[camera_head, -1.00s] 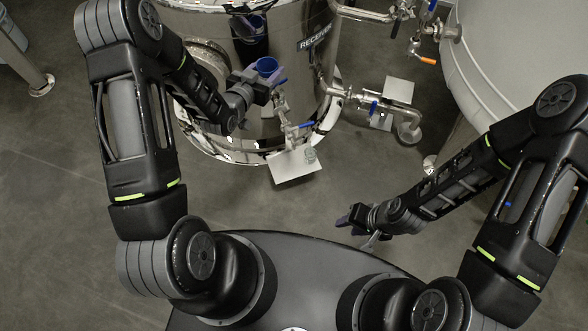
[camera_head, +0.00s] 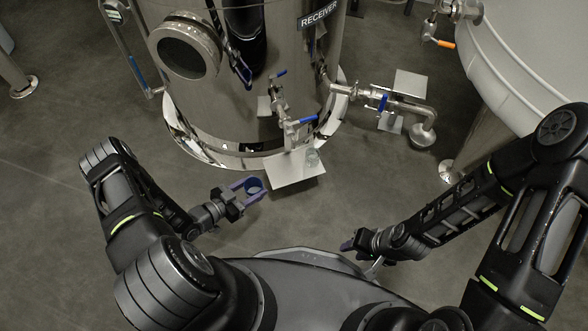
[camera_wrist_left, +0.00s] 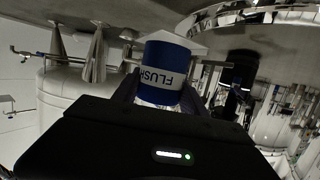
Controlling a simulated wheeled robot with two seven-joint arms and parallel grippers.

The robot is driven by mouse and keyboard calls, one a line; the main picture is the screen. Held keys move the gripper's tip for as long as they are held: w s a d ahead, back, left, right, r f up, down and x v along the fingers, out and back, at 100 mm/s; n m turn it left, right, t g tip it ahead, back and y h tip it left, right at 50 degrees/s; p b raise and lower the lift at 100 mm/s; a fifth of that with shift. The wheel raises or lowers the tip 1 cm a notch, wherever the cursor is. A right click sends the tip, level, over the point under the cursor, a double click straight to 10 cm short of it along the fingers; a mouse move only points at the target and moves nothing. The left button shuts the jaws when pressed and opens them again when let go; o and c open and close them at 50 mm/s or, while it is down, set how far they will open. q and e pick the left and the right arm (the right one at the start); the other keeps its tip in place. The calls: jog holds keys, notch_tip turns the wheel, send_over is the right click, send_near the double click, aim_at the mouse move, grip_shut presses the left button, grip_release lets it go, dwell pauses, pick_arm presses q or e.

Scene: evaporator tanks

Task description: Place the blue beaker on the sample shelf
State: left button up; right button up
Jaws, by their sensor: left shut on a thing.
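The blue beaker (camera_head: 256,185) is held between the fingers of my left gripper (camera_head: 251,189), in front of and below the receiver tank. I cannot tell which plate is the sample shelf. My right gripper (camera_head: 350,243) is low at centre right; its opening is unclear.
The steel receiver tank (camera_head: 240,110) fills the upper middle. A valve with a blue handle (camera_head: 302,121) stands over the plate. Piping and another plate (camera_head: 411,86) lie to the right. A pale tank (camera_head: 520,80) is at upper right.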

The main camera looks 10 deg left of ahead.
pick_arm(q)
jog(key=shift+r, duration=0.1)
jog(key=b, duration=0.2)
send_over(288, 167)
jog(key=d, duration=0.2)
jog(key=shift+s+a, duration=0.2)
jog(key=shift+s, duration=0.25)
jog(key=shift+w, duration=0.1)
jog(key=f, duration=0.1)
jog(key=f+b, duration=0.1)
jog(key=w+f+b, duration=0.1)
jog(key=shift+d, duration=0.4)
jog(key=shift+f, duration=0.25)
